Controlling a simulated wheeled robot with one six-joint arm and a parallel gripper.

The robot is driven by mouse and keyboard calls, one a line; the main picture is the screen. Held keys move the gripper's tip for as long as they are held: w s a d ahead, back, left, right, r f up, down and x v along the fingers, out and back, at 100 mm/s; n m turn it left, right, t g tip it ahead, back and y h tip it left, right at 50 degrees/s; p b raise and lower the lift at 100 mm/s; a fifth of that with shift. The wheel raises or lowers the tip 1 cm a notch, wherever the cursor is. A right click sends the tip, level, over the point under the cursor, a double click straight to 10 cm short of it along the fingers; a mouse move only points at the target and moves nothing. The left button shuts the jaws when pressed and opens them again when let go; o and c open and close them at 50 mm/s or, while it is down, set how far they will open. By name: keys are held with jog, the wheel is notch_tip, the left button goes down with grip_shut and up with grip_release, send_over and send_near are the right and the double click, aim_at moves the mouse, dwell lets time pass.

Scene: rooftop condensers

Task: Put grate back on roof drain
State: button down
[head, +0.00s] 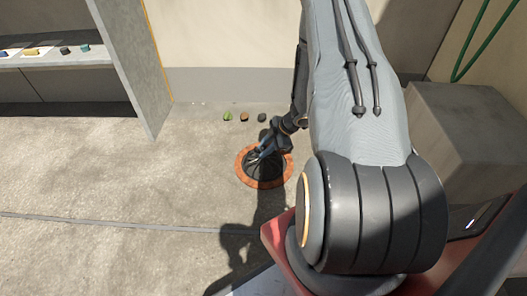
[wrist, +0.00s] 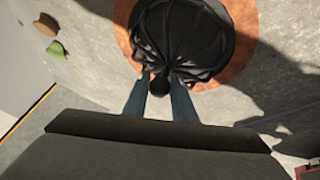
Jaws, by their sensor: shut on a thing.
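The dark domed grate (wrist: 182,35) shows in the wrist view, over the orange ring of the roof drain (wrist: 240,60). My gripper (wrist: 160,85) is shut on the dark knob of the grate, with a blue finger on each side. In the head view the grate (head: 264,167) is at the drain, inside the orange ring (head: 243,178), with my gripper (head: 262,151) over it. I cannot tell whether the grate is seated or slightly above the opening. The opening itself is hidden by the grate.
A green lump (head: 227,116), a brown lump (head: 244,117) and a dark lump (head: 262,117) lie on the roof behind the drain. A shelf (head: 60,58) with small items stands at upper left, ending in a grey panel (head: 130,70). A grey block (head: 465,135) stands at right. The floor left of the drain is clear.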

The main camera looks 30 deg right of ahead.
jog(key=shift+r, duration=0.1)
jog(key=c, duration=1.5)
grip_release()
jog(key=shift+o, duration=0.2)
jog(key=p+v, duration=0.6)
jog(key=v, duration=0.6)
